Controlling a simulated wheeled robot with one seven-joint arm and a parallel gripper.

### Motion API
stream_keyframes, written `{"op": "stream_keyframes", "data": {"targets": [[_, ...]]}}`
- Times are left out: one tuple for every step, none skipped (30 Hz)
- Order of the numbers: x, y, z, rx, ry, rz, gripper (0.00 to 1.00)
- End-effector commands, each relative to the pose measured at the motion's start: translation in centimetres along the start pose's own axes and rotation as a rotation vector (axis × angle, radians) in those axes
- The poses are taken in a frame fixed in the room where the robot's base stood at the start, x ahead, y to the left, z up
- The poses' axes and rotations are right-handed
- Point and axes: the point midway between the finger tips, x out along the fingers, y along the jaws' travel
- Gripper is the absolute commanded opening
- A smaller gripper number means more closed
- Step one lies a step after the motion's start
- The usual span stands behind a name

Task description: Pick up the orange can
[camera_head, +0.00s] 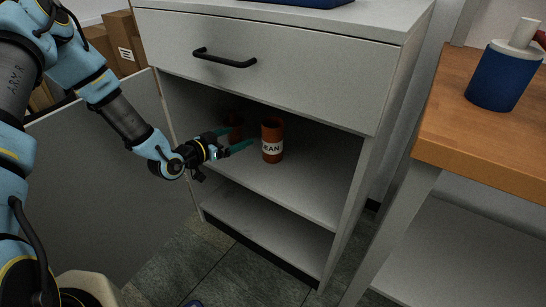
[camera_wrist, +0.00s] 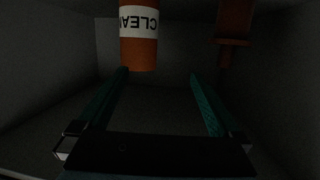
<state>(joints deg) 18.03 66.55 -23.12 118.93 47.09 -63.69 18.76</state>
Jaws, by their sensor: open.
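The orange can (camera_head: 272,140) has a white band with dark lettering and stands upright on the upper shelf of the open cabinet. It also shows in the wrist view (camera_wrist: 138,50), top left of centre, its lettering upside down and its far end cut off by the frame. My gripper (camera_head: 240,136) reaches into the cabinet from the left, its teal fingers apart with nothing between them. In the wrist view my gripper (camera_wrist: 158,74) has its left fingertip close to the can's edge. I cannot tell whether they touch.
A darker reddish-brown object (camera_head: 233,126) stands deeper in the cabinet, behind the fingers; it also shows in the wrist view (camera_wrist: 235,22). The cabinet's open door (camera_head: 110,170) is on the left, a closed drawer (camera_head: 270,70) above. A wooden table (camera_head: 440,120) with a blue container (camera_head: 495,82) stands right.

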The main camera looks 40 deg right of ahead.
Motion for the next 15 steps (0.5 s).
{"op": "stream_keyframes", "data": {"targets": [[1.1,1.4,1.5,-0.009,0.058,0.020,1.00],[1.6,2.0,1.6,-0.011,0.092,0.028,1.00],[2.0,2.6,1.6,-0.013,0.130,0.036,1.00],[2.2,3.0,1.7,-0.015,0.153,0.040,1.00],[2.3,3.4,1.7,-0.017,0.172,0.045,1.00],[2.5,3.7,1.6,-0.019,0.192,0.048,1.00],[2.7,3.9,1.6,-0.020,0.202,0.049,1.00],[3.0,4.0,1.5,-0.020,0.211,0.051,1.00],[3.4,4.1,1.3,-0.020,0.218,0.053,1.00],[3.8,4.2,1.1,-0.020,0.221,0.053,1.00],[4.3,4.2,1.0,-0.019,0.222,0.053,1.00],[4.9,4.2,0.8,-0.018,0.222,0.053,1.00],[5.4,4.3,0.7,-0.019,0.221,0.053,1.00],[5.9,4.3,0.6,-0.019,0.220,0.052,1.00],[6.4,4.3,0.6,-0.019,0.219,0.053,1.00]]}}
